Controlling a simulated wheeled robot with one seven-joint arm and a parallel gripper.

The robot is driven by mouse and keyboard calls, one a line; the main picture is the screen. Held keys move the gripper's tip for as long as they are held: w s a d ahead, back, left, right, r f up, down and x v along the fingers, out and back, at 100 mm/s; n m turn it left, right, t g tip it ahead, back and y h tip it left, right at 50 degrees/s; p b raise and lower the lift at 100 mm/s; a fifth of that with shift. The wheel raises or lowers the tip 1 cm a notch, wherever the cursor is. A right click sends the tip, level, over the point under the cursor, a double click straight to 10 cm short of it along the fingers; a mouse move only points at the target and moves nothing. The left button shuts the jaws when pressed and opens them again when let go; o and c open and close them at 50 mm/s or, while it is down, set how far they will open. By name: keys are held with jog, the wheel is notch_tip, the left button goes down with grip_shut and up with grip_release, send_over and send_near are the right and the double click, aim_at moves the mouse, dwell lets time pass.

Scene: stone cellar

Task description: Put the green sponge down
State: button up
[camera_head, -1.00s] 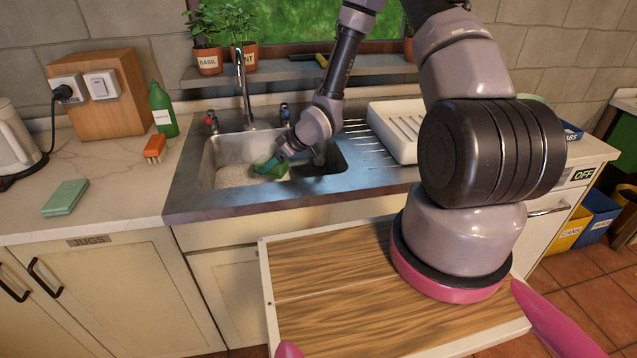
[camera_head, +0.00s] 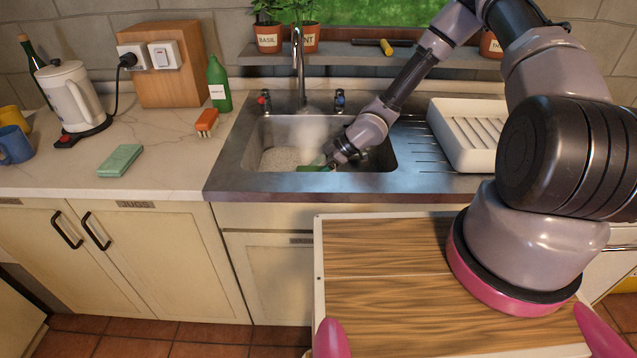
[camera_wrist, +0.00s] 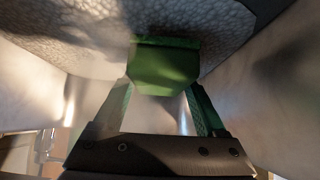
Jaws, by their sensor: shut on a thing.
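My gripper (camera_head: 328,163) reaches down into the sink (camera_head: 225,181) and is shut on a green sponge (camera_head: 313,168). In the head view only a small part of the sponge shows beside the fingers. In the wrist view the sponge (camera_wrist: 165,70) is a dark green block between the tips of my gripper's green fingers (camera_wrist: 164,90). A pale, speckled, foamy-looking surface (camera_wrist: 85,45) lies just beyond it. I cannot tell whether the sponge touches that surface.
A light green block (camera_head: 120,160), an orange brush (camera_head: 207,122) and a green bottle (camera_head: 219,85) stand on the left counter (camera_head: 165,170). A tap (camera_head: 298,65) rises behind the basin. A white dish rack (camera_head: 465,135) is to the right.

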jog(key=shift+f, duration=2.05)
jog(key=shift+f, duration=0.1)
jog(key=o, duration=1.4)
jog(key=v, duration=0.7)
jog(key=shift+d+r, duration=0.2)
jog(key=shift+r, duration=0.15)
